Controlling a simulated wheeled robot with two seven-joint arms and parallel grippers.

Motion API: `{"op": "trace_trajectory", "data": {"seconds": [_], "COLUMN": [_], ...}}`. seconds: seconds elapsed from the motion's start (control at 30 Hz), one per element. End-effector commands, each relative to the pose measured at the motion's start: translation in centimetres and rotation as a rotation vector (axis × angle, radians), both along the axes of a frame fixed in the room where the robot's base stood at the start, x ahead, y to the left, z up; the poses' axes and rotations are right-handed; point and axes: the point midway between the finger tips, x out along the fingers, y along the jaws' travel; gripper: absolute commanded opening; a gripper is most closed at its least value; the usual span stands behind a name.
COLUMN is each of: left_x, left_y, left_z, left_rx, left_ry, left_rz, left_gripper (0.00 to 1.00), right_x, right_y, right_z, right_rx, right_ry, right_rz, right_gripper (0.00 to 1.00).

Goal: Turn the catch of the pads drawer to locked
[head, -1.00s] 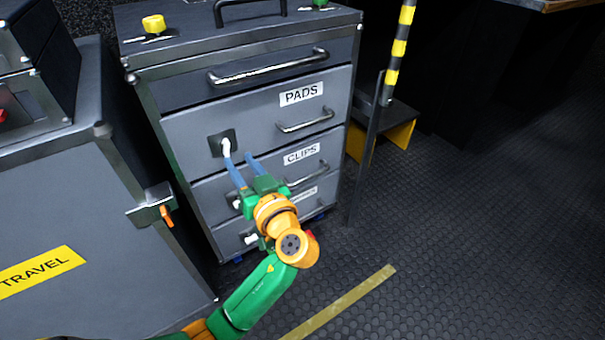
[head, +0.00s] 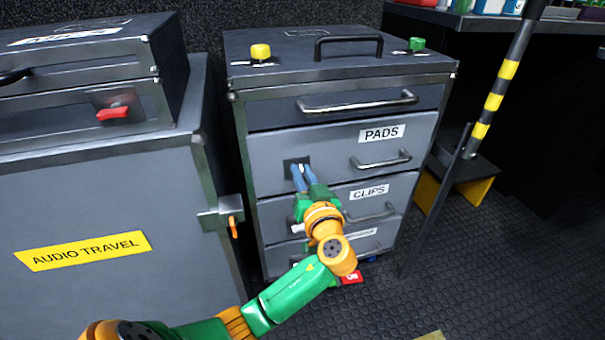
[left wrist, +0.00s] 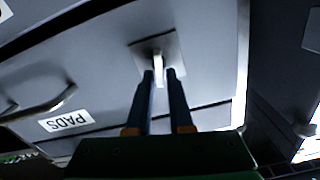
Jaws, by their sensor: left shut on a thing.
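The pads drawer (head: 340,146) is the labelled drawer in the upper part of the grey cabinet, and its front looks flush. Its catch (left wrist: 158,66) is a white lever on a square plate at the left of the drawer front. My left gripper (head: 303,170) is shut on this lever, with one blue finger on each side of it. In the left wrist view the lever shows between the fingertips (left wrist: 160,76), lined up with the fingers. In the head view the fingers partly hide the lever. My right gripper is not in view.
The clips drawer (head: 340,199) and a lower drawer sit below my left gripper. The audio travel case (head: 90,205), with an orange-handled latch (head: 234,228), stands close at left. A striped pole (head: 494,102) stands at right. The floor (head: 500,270) at right is clear.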

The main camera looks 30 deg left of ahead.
Motion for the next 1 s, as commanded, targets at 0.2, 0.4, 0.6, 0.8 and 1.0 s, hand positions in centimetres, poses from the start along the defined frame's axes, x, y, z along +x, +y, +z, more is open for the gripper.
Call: {"op": "trace_trajectory", "data": {"seconds": [0.2, 0.4, 0.6, 0.8, 1.0], "left_x": [0.0, 0.0, 0.0, 0.1, 0.2], "left_y": [0.0, 0.0, 0.0, -0.1, -0.2], "left_z": [-0.1, -0.1, -0.1, -0.1, -0.2], "left_rx": [0.018, 0.034, 0.058, 0.118, 0.194], "left_ry": [0.025, 0.044, 0.075, 0.149, 0.237], "left_rz": [0.001, 0.002, 0.003, 0.003, 0.003], "left_gripper": [0.00, 0.00, 0.00, 0.00, 0.00], "right_x": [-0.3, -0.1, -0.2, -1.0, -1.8], "right_y": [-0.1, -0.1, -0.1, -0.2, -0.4], "right_z": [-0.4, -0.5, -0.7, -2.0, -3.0], "right_rx": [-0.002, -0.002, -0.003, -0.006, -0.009], "right_ry": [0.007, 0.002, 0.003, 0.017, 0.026], "right_rz": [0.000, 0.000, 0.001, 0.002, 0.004], "right_gripper": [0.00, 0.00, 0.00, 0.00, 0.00]}}
